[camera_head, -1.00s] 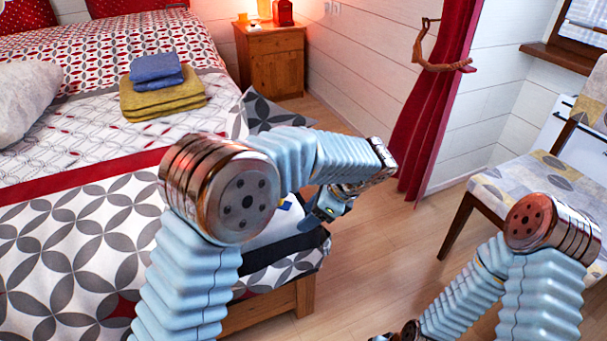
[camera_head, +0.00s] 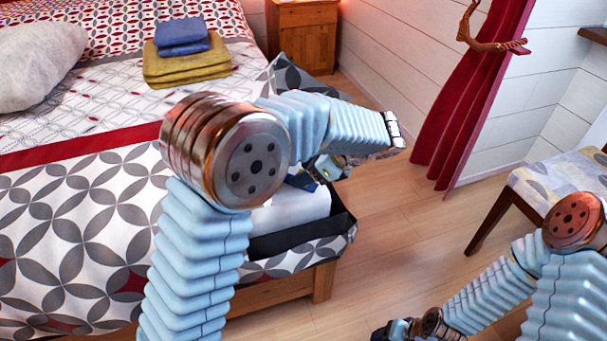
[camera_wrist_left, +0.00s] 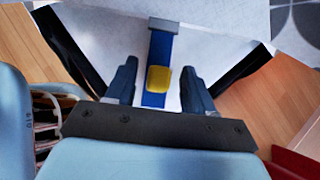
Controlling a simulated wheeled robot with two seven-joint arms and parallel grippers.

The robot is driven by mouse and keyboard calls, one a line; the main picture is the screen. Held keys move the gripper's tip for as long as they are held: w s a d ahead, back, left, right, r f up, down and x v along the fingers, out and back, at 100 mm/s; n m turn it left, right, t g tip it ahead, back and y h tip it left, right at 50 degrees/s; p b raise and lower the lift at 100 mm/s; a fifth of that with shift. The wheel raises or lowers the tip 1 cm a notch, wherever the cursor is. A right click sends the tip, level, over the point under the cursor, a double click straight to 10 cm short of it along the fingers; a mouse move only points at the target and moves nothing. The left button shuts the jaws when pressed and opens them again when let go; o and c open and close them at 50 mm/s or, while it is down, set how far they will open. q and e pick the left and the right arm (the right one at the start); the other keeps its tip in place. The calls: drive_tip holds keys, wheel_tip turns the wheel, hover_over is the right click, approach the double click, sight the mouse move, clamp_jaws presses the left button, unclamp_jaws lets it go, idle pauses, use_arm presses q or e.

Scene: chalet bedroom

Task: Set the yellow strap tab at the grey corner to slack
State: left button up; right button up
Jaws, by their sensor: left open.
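The yellow strap tab (camera_wrist_left: 159,79) sits on a blue strap (camera_wrist_left: 160,48) in the left wrist view, below a grey buckle (camera_wrist_left: 163,25) at the strap's top. My left gripper (camera_wrist_left: 160,74) is open, its two dark fingers on either side of the strap and tab with gaps showing. In the head view my left gripper (camera_head: 322,172) is over the bed corner, mostly hidden behind my arm, and the tab cannot be made out. A white surface with a black edge (camera_head: 300,238) lies at that corner. My right gripper (camera_head: 388,331) is low at the bottom edge, its jaws unclear.
The patterned bed (camera_head: 80,215) fills the left, with folded yellow towels (camera_head: 187,68) and blue cloths (camera_head: 181,36) on it. A chair (camera_head: 550,182) stands at the right and a red curtain (camera_head: 465,95) behind. Wooden floor (camera_head: 400,225) is clear between bed and chair.

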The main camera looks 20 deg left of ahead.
use_arm(q)
drive_tip(key=shift+a+f, duration=0.35)
drive_tip(key=shift+a, duration=0.05)
clamp_jaws()
drive_tip(key=shift+a, duration=0.1)
